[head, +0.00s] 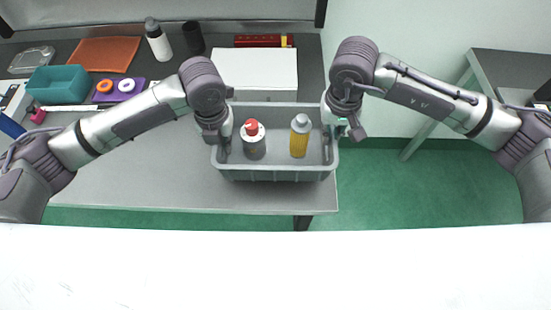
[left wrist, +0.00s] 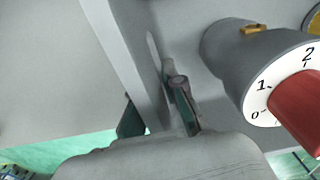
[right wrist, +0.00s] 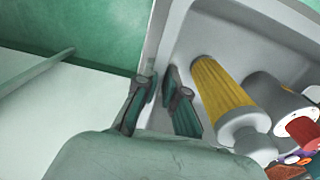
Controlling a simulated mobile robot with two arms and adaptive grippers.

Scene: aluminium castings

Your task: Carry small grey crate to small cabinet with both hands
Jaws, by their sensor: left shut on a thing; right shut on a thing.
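The small grey crate (head: 276,173) is in the middle of the head view, over the front right part of the table. Inside it stand a grey cylinder with a red knob (head: 253,141) on the left and a yellow bottle with a grey top (head: 300,137) on the right. My left gripper (head: 220,138) is shut on the crate's left wall; the left wrist view shows its fingers (left wrist: 158,112) on either side of that wall. My right gripper (head: 331,122) is shut on the right wall, with its fingers (right wrist: 160,98) around it. I cannot tell whether the crate touches the table. The small cabinet cannot be made out for certain.
The grey table (head: 140,190) holds a white box (head: 255,70) behind the crate. A teal bin (head: 57,84), an orange mat (head: 104,52) and bottles stand at the back left. A grey-topped stand (head: 510,65) is at the right. Green floor (head: 420,190) lies clear between.

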